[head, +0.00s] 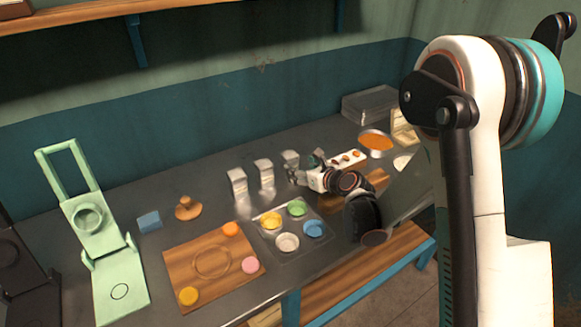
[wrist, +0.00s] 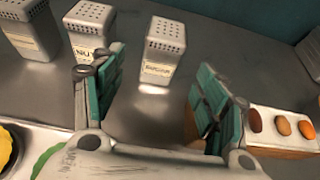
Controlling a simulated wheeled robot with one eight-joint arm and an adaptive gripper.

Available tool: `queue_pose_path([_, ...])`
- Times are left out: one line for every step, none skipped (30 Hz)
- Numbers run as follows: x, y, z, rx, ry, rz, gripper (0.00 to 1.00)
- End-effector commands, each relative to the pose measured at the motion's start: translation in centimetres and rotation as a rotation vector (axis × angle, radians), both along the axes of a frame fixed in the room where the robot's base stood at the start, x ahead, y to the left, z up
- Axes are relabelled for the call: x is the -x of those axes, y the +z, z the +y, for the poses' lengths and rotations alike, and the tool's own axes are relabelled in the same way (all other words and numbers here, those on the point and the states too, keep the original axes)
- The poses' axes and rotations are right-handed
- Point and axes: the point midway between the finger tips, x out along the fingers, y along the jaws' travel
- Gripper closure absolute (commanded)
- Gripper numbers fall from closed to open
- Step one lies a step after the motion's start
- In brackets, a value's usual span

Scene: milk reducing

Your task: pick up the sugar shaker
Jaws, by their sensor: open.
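Three grey metal shakers with perforated tops and pale labels stand upright in a row. The right shaker (wrist: 163,48) is framed between the fingers of my gripper (wrist: 160,88) in the wrist view, a little beyond the tips. The middle shaker (wrist: 88,32) and left shaker (wrist: 32,32) stand to its left. In the head view the left shaker (head: 238,186) and middle shaker (head: 264,172) show clearly; the right one (head: 290,160) is partly hidden by my gripper (head: 308,165). My gripper is open and empty.
A white tray with brown pieces (wrist: 283,125) lies close to the right finger. A tray of coloured bowls (head: 268,246) and a wooden board (head: 190,268) are in front. A green press (head: 95,225) stands left. A bowl of orange contents (head: 376,141) is at the back right.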

Motion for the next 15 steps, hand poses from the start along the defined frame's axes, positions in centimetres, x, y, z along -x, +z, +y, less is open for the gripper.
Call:
queue_pose_path([-0.7, -0.6, 0.6, -0.001, 0.002, 0.000, 0.33])
queue_pose_path([-1.1, -0.8, 0.8, 0.000, 0.002, 0.000, 0.33])
queue_pose_path([-1.6, -1.0, 1.1, 0.000, 0.002, 0.000, 0.33])
queue_pose_path([-1.8, -1.1, 1.3, 0.000, 0.001, 0.000, 0.33])
queue_pose_path([-2.1, -1.2, 1.5, 0.000, 0.001, 0.000, 0.33])
queue_pose_path([-2.3, -1.3, 1.7, -0.001, 0.000, -0.001, 0.33])
queue_pose_path([-2.5, -1.3, 1.7, -0.001, 0.000, 0.000, 0.33])
queue_pose_path([-2.6, -1.4, 1.8, -0.001, 0.000, 0.000, 0.33])
queue_pose_path([-2.8, -1.4, 1.9, -0.001, 0.000, 0.000, 0.33])
queue_pose_path([-2.8, -1.4, 1.9, -0.001, -0.001, -0.001, 0.33])
queue_pose_path([-2.9, -1.5, 2.0, -0.001, -0.001, -0.001, 0.33])
queue_pose_path([-3.1, -1.6, 2.1, -0.001, -0.001, -0.001, 0.33])
queue_pose_path([-3.3, -1.7, 2.2, -0.002, 0.000, -0.001, 0.33])
queue_pose_path([-3.5, -1.8, 2.3, -0.002, 0.000, -0.001, 0.33])
queue_pose_path([-3.8, -2.0, 2.5, -0.002, 0.000, -0.001, 0.33])
